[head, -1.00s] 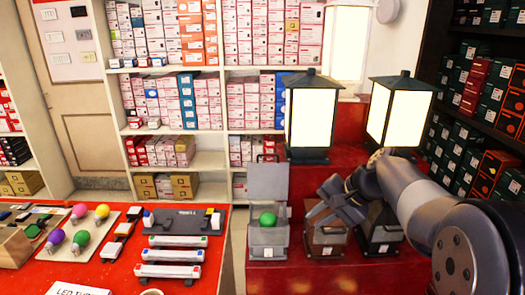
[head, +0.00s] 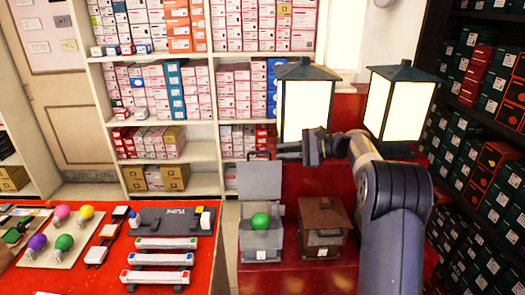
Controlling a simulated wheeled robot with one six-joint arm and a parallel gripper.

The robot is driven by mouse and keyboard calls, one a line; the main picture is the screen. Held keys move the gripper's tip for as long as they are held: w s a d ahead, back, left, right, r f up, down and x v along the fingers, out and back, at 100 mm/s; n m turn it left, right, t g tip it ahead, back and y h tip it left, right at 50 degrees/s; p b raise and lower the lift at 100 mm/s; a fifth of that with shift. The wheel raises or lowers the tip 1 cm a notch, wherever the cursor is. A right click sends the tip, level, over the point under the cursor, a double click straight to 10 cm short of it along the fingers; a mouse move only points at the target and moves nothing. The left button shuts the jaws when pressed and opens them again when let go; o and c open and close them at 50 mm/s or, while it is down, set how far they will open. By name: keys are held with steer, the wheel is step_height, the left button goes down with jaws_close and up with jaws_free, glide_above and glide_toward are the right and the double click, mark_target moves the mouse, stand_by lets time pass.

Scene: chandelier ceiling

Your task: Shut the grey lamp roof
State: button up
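The grey lamp (head: 262,246) stands on the red surface with its roof (head: 260,180) swung up and back, standing upright behind the body. A green bulb (head: 260,220) shows in its open top. My gripper (head: 284,151) is raised above and a little right of the grey roof in the picture, its fingers pointing left. It appears apart from the roof and holds nothing that I can make out. Its fingers are small and seen side-on, so their gap is unclear.
A brown lamp (head: 322,240) with its roof down stands just right of the grey lamp. Two tall lit lanterns (head: 305,106) (head: 393,105) stand behind. A red table (head: 200,215) with bulbs and tube lamps is at left. My arm covers the area right of the brown lamp.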

mark_target(263, 153)
steer(key=p+x, duration=0.1)
steer(key=x, duration=0.6)
steer(key=shift+a+p, duration=0.1)
steer(key=shift+p, duration=0.2)
steer(key=shift+c, duration=0.5)
jaws_close()
